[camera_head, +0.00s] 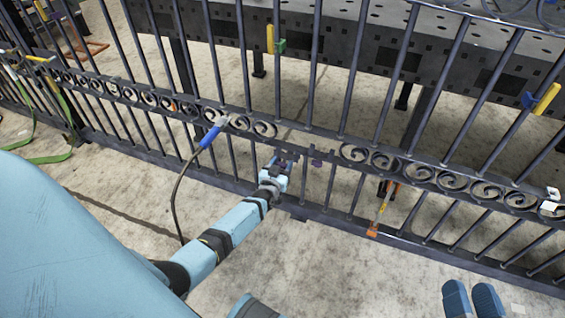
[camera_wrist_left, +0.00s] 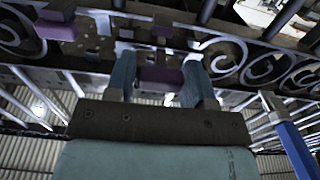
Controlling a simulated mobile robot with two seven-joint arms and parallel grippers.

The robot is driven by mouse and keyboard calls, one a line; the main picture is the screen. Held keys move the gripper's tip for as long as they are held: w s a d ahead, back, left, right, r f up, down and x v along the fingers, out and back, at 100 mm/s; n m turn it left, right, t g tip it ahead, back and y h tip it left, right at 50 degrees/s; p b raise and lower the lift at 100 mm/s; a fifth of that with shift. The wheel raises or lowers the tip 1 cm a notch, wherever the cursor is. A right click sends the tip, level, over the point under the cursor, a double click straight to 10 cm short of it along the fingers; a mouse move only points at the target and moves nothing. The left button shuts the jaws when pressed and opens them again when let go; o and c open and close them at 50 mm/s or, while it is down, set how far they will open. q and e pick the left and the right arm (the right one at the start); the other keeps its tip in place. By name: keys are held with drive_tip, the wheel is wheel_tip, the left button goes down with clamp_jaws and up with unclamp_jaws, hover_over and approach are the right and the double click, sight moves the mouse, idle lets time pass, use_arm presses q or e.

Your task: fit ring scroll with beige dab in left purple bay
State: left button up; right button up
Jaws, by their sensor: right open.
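My left gripper (camera_head: 277,163) is up against the dark gate at a gap in its scroll band. In the left wrist view its two blue fingers (camera_wrist_left: 157,82) stand apart, with a purple block (camera_wrist_left: 160,75) between or just behind them. I cannot tell whether they grip anything. A second purple piece (camera_wrist_left: 54,26) is further left there; a purple mark (camera_head: 316,158) shows right of the gripper in the head view. I cannot make out a ring scroll with a beige dab. My right gripper (camera_head: 473,300) is open and empty over the floor at the lower right.
The gate (camera_head: 420,171) spans the view, with scrolls on both sides of the gap. A blue-handled torch (camera_head: 211,135) with a hose is at the band left of my gripper. An orange-ended tool (camera_head: 374,230) leans at the gate. A perforated table (camera_head: 345,40) stands behind.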

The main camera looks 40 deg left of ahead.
use_arm(q)
drive_tip(key=shift+o, duration=1.3)
drive_tip(key=p+v, duration=0.5)
drive_tip(key=v, duration=0.8)
drive_tip(key=shift+s, duration=0.4)
use_arm(e)
wheel_tip(320, 180, up, 7)
drive_tip(key=t, duration=0.3)
drive_tip(key=shift+s+d+m, duration=0.2)
drive_tip(key=shift+d+m, duration=0.1)
drive_tip(key=shift+r, duration=0.1)
